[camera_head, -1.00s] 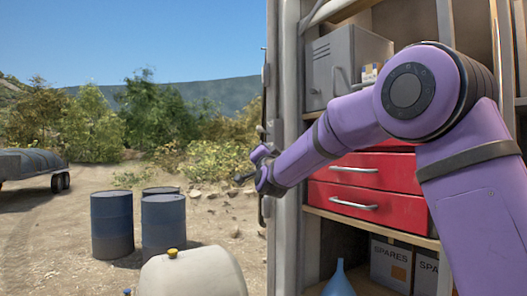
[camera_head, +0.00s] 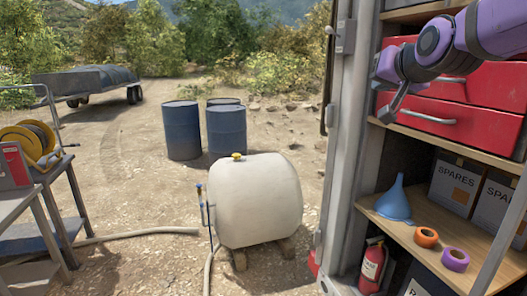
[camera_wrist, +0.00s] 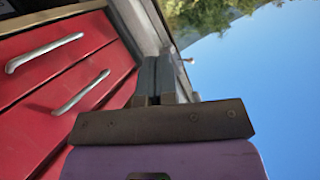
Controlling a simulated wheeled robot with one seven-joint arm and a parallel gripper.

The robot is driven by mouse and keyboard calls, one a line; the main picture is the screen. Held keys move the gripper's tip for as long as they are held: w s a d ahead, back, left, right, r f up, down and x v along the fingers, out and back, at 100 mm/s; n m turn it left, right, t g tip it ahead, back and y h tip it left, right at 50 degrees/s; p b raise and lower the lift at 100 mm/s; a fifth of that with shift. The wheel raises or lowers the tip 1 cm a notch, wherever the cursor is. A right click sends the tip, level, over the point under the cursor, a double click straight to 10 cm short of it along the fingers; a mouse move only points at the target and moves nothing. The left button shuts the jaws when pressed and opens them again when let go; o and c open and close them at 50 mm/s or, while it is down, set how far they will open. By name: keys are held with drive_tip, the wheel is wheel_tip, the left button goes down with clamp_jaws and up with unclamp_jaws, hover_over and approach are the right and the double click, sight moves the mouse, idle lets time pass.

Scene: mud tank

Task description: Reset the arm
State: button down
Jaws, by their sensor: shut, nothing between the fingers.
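My arm is purple, and its end reaches in from the upper right of the head view. My gripper (camera_head: 389,112) is dark grey and points down and left, in front of the red drawers (camera_head: 470,98) as seen in the head view. It is shut and empty. In the wrist view its two fingers (camera_wrist: 157,68) lie together, with the red drawers and their silver handles to the left and open sky to the right. I cannot tell how far the fingers are from the drawer fronts.
A cabinet shelf (camera_head: 439,248) holds a blue funnel (camera_head: 395,200), tape rolls (camera_head: 427,237) and boxes (camera_head: 460,190). A fire extinguisher (camera_head: 373,266) stands below. A cream tank (camera_head: 256,198), blue barrels (camera_head: 182,131) and a hose-reel bench (camera_head: 45,190) stand on open dirt.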

drive_tip(key=s+d+f+n+g, duration=0.1)
drive_tip(key=s+f, duration=0.3)
drive_tip(key=s, duration=0.5)
drive_tip(key=s+d+f+g+h, duration=0.1)
drive_tip(key=s+f+g, duration=0.3)
drive_tip(key=s, duration=0.5)
drive_tip(key=s+d+f+n+g, duration=0.1)
drive_tip(key=s+d+f+g, duration=0.2)
drive_tip(key=s+f, duration=0.3)
drive_tip(key=s, duration=0.3)
drive_tip(key=shift+s+n, duration=0.3)
drive_tip(key=shift+s, duration=0.05)
drive_tip(key=shift+d, duration=0.1)
